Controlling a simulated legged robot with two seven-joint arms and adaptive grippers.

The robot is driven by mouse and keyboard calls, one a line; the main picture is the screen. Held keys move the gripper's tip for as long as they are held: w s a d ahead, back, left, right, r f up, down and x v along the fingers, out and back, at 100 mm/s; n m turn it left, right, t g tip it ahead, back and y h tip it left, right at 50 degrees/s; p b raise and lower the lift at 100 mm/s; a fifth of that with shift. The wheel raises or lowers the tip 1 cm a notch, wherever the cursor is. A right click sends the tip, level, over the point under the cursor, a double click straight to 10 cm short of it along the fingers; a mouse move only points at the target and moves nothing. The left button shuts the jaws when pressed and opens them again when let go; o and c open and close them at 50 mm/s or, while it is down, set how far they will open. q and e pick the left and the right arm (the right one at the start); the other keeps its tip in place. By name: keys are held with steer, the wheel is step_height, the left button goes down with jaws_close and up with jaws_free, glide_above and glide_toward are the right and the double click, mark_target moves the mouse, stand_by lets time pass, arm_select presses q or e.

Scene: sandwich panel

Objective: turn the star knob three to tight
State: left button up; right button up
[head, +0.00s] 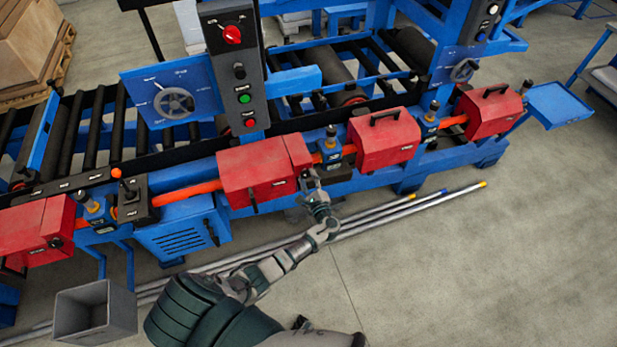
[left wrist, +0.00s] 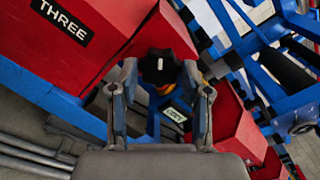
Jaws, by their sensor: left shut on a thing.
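Star knob three is a black lobed knob (left wrist: 158,66) with a white mark, on the end of a red housing (left wrist: 72,32) labelled THREE in the left wrist view. The white mark points roughly up in that view. My left gripper (left wrist: 160,78) has one finger on each side of the knob and is shut on it. In the head view my left gripper (head: 312,181) reaches the right end of the red housing (head: 252,172), and the knob itself cannot be made out there. My right gripper is not in view.
Other red housings (head: 384,140) stand along the blue machine, with an orange bar between them. A control post (head: 234,75) rises behind the housing. Metal rods (head: 415,207) lie on the floor in front. A grey bin (head: 95,312) stands at lower left. The floor at right is clear.

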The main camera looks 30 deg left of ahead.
arm_select(q)
steer(key=m+p, duration=0.1)
steer(key=m, duration=0.1)
steer(key=m+p, duration=0.1)
steer(key=m, duration=0.1)
steer(key=shift+w+a+r, duration=0.15)
steer(key=shift+r, duration=0.25)
steer(key=m+p, duration=0.2)
steer(key=m, duration=0.2)
steer(key=shift+f+m, duration=0.1)
steer(key=shift+m, duration=0.2)
steer(key=shift+p, duration=0.3)
steer(key=o, duration=0.9)
steer(key=shift+o, duration=1.3)
steer(key=shift+f, duration=0.15)
steer(key=shift+w+f, duration=0.1)
steer(key=shift+f, duration=0.1)
steer(key=v, duration=1.2)
steer(key=shift+a+f, duration=0.1)
